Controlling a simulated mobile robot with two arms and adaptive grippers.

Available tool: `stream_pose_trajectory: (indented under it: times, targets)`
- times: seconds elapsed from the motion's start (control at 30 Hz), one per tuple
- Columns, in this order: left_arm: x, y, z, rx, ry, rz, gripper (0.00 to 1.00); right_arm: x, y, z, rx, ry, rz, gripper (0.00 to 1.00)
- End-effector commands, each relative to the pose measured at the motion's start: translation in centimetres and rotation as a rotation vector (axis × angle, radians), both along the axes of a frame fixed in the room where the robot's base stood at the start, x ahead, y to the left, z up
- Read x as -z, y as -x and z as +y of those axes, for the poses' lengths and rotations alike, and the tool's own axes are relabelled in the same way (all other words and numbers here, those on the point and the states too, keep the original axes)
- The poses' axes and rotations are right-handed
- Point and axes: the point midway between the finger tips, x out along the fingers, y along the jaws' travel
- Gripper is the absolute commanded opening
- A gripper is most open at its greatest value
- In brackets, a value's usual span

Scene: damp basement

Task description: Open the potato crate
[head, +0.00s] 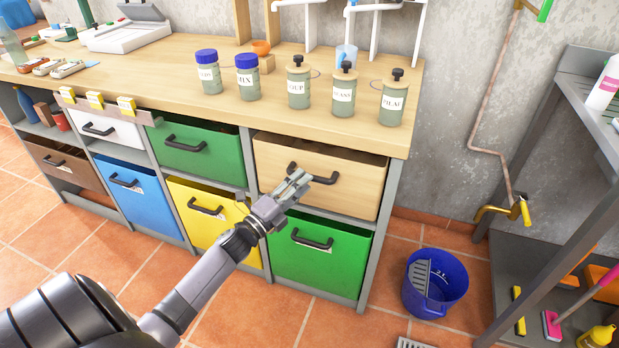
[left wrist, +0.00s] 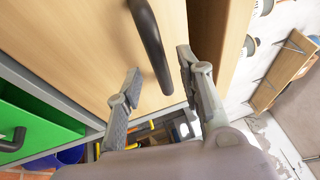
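A light wooden crate front (head: 345,195) with a dark bar handle (head: 322,177) sits in the upper right bay under the bench. No label on it is readable, so I cannot tell from writing that it is the potato crate. My left gripper (head: 301,181) is in front of this handle. In the left wrist view the gripper (left wrist: 160,85) is open, with the handle (left wrist: 150,45) between its two fingers and clear space beside it. The fingers are not closed on the handle. My right gripper is not in view.
Other crates surround it: green (head: 200,152), yellow (head: 202,208), bright green (head: 320,262) and blue (head: 138,195). Several lidded jars (head: 298,88) stand on the wooden bench top (head: 180,98). A blue bucket (head: 436,282) stands on the tiled floor to the right, near a metal shelf (head: 540,250).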

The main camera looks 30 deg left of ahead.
Motion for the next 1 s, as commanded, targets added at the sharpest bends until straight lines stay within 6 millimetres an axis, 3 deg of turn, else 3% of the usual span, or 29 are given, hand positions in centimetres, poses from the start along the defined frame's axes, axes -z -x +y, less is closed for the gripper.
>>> stream_pose_trajectory:
  times: [0.23,0.6,1.0]
  targets:
    - [-0.6,-3.0,-0.4,-0.001,0.001,0.000,0.35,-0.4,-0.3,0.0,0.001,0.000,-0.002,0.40]
    - [-0.6,-3.5,-0.6,0.000,0.001,0.001,0.35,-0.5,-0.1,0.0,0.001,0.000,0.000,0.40]
    - [-0.6,-3.5,-0.6,0.000,0.001,0.001,0.08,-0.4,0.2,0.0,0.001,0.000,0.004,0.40]
